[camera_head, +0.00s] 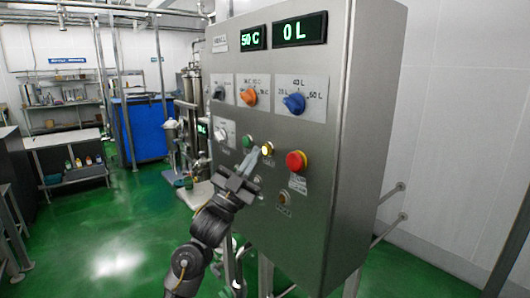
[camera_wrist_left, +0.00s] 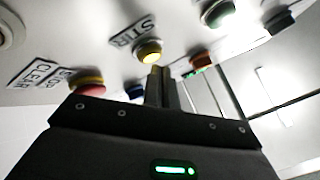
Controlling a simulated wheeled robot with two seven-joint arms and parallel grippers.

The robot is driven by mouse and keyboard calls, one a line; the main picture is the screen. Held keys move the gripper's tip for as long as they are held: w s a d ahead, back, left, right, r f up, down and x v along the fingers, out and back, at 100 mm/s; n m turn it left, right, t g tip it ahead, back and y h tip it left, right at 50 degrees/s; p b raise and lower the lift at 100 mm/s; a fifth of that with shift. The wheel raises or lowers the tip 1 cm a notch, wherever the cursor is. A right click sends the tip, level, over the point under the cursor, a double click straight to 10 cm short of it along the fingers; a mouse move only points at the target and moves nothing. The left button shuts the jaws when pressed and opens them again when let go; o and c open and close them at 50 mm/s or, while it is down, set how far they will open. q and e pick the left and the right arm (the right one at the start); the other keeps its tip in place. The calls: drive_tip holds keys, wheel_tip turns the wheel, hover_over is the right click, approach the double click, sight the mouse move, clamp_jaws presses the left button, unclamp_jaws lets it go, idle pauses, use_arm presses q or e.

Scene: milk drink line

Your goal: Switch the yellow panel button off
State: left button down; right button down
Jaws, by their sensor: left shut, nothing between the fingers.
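The yellow panel button (camera_head: 267,149) is lit on the grey control panel (camera_head: 310,230), between a green button and a red one. It also shows lit in the left wrist view (camera_wrist_left: 150,51), beside a "STIR" label (camera_wrist_left: 134,31). My left gripper (camera_head: 251,160) is shut and empty, with its fingertips just below and left of the yellow button in the head view. In the left wrist view the closed fingers (camera_wrist_left: 158,75) point at the button's lower edge. I cannot tell whether they touch it. My right gripper is not in view.
A red emergency button (camera_head: 296,160) is to the right of the yellow one, and a green button (camera_head: 248,141) to the left. Orange (camera_head: 249,96) and blue (camera_head: 294,103) knobs are above. Displays read 50 C (camera_head: 253,38) and 0 L (camera_head: 297,30). Green floor is open at left.

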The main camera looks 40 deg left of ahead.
use_arm(q)
drive_tip(key=shift+w+d, duration=0.15)
drive_tip(key=shift+w, duration=0.3)
idle(0.8)
drive_tip(key=shift+s, duration=0.1)
drive_tip(key=shift+s+a, duration=0.3)
drive_tip(key=shift+s, duration=0.55)
drive_tip(key=shift+s+a+p, duration=0.1)
drive_tip(key=shift+s+a, duration=0.2)
drive_tip(key=shift+s, duration=0.65)
drive_tip(key=shift+s+a+p, duration=0.15)
drive_tip(key=shift+s+a, duration=0.1)
drive_tip(key=shift+s, duration=0.7)
drive_tip(key=shift+s+a+p, duration=0.1)
drive_tip(key=shift+s+a, duration=0.2)
drive_tip(key=shift+s, duration=0.65)
